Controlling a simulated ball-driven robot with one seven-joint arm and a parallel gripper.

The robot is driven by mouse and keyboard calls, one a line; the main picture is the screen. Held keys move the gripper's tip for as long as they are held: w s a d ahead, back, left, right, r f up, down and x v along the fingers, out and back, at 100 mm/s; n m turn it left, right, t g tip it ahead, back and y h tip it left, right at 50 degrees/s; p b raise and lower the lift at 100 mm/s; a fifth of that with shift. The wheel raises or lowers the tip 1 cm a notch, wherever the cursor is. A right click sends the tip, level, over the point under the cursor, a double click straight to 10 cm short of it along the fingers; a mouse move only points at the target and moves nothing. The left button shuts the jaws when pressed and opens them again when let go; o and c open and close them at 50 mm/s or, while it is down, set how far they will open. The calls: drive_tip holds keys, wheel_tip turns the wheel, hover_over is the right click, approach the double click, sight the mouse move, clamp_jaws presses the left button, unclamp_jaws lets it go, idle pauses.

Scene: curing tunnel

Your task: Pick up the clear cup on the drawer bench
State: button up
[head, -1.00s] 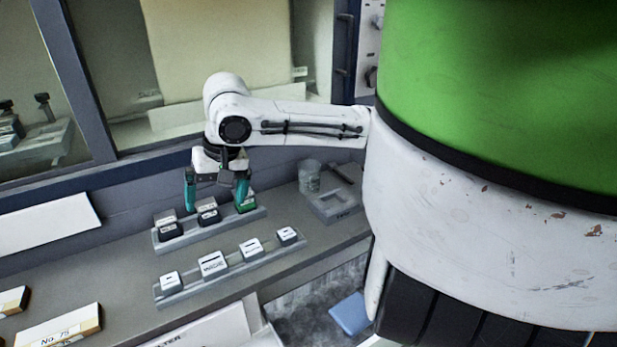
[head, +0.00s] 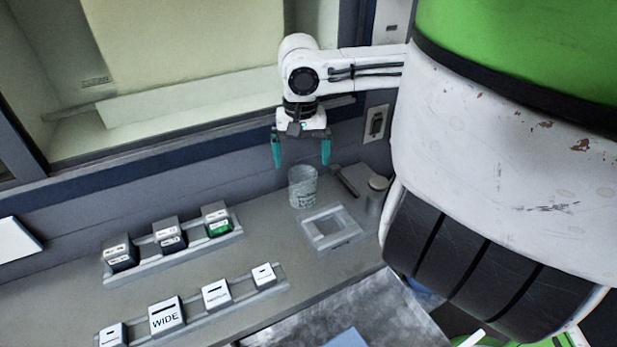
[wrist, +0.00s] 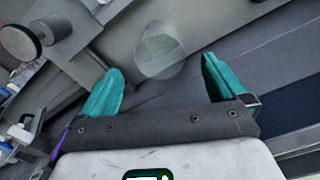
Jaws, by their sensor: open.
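The clear cup (head: 302,188) stands upright on the grey drawer bench (head: 262,240), near the wall. My gripper (head: 301,166) is open and empty, with its teal fingers pointing down just above the cup in the head view. In the wrist view the cup (wrist: 160,50) shows beyond the fingertips, in the gap between the two fingers (wrist: 160,82). The fingers do not appear to touch it.
A grey square frame (head: 331,228) lies right in front of the cup. A dark bar (head: 345,181) and a round-topped item (head: 378,184) are to its right. Two racks (head: 180,249) of labelled blocks stand to the left. The wall is close behind the cup.

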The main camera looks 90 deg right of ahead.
sight(302, 188)
wheel_tip(302, 188, down, 5)
drive_tip(key=shift+d+r, duration=0.1)
drive_tip(key=shift+r, duration=0.05)
drive_tip(key=shift+f, duration=2.8)
drive_tip(key=shift+c, duration=0.4)
drive_tip(key=c, duration=1)
drive_tip(key=shift+r, duration=0.15)
